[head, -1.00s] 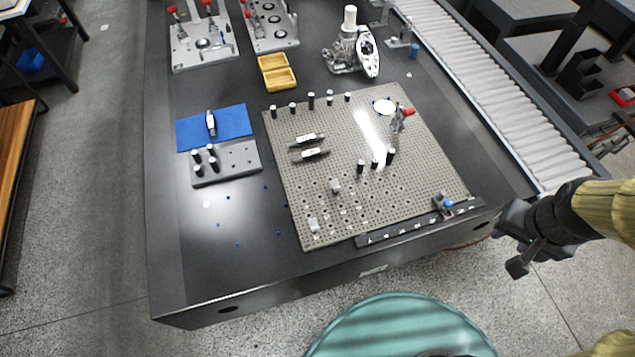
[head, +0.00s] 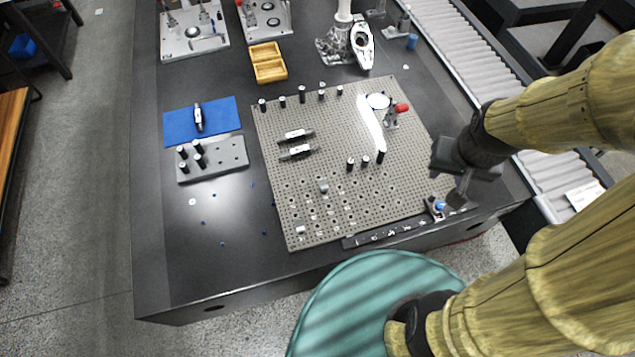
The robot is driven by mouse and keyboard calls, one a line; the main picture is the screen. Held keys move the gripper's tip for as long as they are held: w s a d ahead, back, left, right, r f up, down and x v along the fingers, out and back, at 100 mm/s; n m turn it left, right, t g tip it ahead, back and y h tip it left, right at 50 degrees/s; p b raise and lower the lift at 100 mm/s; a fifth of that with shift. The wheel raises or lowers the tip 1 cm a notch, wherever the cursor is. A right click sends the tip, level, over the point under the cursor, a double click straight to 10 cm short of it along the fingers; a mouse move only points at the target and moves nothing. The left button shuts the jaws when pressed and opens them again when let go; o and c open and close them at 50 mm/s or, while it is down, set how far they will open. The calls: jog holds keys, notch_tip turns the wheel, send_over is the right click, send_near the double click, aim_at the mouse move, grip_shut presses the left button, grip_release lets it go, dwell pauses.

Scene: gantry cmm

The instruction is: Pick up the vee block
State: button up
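Two small light-grey blocks sit on the perforated fixture plate (head: 345,209). One block (head: 324,186) is near the plate's lower middle, and the other block (head: 300,230) is near its lower left corner. Either could be the vee block; they are too small for me to see a groove. My gripper (head: 452,178) is dark and hangs at the right, over or beside the plate's right edge. It is apart from both blocks, and nothing shows held in it. Its finger opening cannot be made out.
Black pins (head: 302,94) stand on the plate, with a red-tipped clamp (head: 396,112) and two grey marked bars (head: 296,152). A black rail (head: 390,236) with a blue-knobbed stop (head: 438,207) lies along the front.

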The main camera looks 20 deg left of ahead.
jog(key=shift+w+d, duration=0.1)
jog(key=shift+o, duration=0.6)
jog(key=shift+s+d, duration=0.1)
jog(key=shift+s, duration=0.1)
jog(key=shift+o, duration=0.4)
jog(key=w+a+f+n+g+b, duration=0.1)
jog(key=a+f, duration=0.3)
jog(key=a, duration=0.4)
jog(key=w+a+f+n+b, duration=0.3)
jog(key=a+f, duration=0.1)
jog(key=a, duration=0.5)
jog(key=w+a+f+n+g+b, duration=0.1)
jog(key=w+a+f+n+b, duration=0.1)
jog(key=a, duration=0.7)
notch_tip(320, 180, down, 2)
jog(key=shift+w+a+f+g+b, duration=0.15)
jog(key=shift+w+g+b, duration=0.15)
jog(key=shift+b, duration=0.25)
jog(key=shift+f, duration=0.1)
send_over(323, 187)
notch_tip(323, 187, down, 12)
jog(key=shift+w+r, duration=0.1)
jog(key=shift+r, duration=0.15)
jog(key=shift+f, duration=0.3)
